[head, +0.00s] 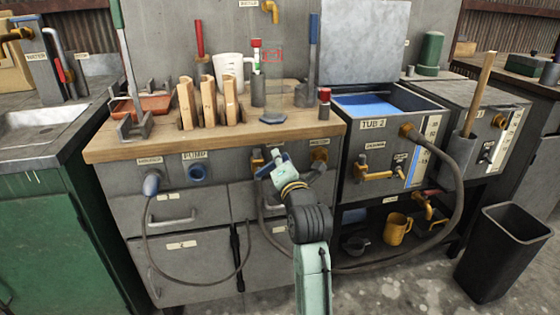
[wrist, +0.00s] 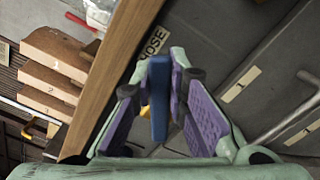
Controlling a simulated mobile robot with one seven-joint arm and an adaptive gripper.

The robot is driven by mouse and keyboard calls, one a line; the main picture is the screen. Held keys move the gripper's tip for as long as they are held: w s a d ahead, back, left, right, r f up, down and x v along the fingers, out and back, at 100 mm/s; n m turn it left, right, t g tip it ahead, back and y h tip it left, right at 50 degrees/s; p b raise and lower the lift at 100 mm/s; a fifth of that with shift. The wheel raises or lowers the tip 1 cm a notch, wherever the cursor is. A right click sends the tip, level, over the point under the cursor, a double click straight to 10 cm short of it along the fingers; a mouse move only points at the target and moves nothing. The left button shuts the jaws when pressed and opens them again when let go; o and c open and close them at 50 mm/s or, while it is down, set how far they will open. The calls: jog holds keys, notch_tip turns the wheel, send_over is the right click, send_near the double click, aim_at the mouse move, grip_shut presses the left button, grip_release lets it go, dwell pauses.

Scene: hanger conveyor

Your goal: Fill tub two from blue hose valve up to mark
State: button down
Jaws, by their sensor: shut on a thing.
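Tub 2 (head: 375,130) is a grey tub with its lid (head: 365,40) raised and blue liquid (head: 368,105) inside. A scale strip (head: 424,150) on its front right shows a blue column in its lower part. My gripper (head: 273,162) is at the bench front, below the worktop. In the wrist view, my gripper (wrist: 158,105) is shut on the blue hose valve handle (wrist: 159,97), beside a label reading HOSE. The valve body is mostly hidden.
Wooden blocks (head: 206,98), a white jug (head: 230,72) and a glass cylinder (head: 273,95) stand on the worktop. Another hose (head: 147,225) loops across the drawers. A black bin (head: 502,250) stands on the floor at right. Orange-yellow taps (head: 375,174) protrude from tub 2's front.

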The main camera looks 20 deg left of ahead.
jog(key=c, duration=1.6)
grip_release()
jog(key=shift+o, duration=0.2)
jog(key=v, duration=0.7)
jog(key=shift+s+d, duration=0.15)
jog(key=shift+s, duration=0.05)
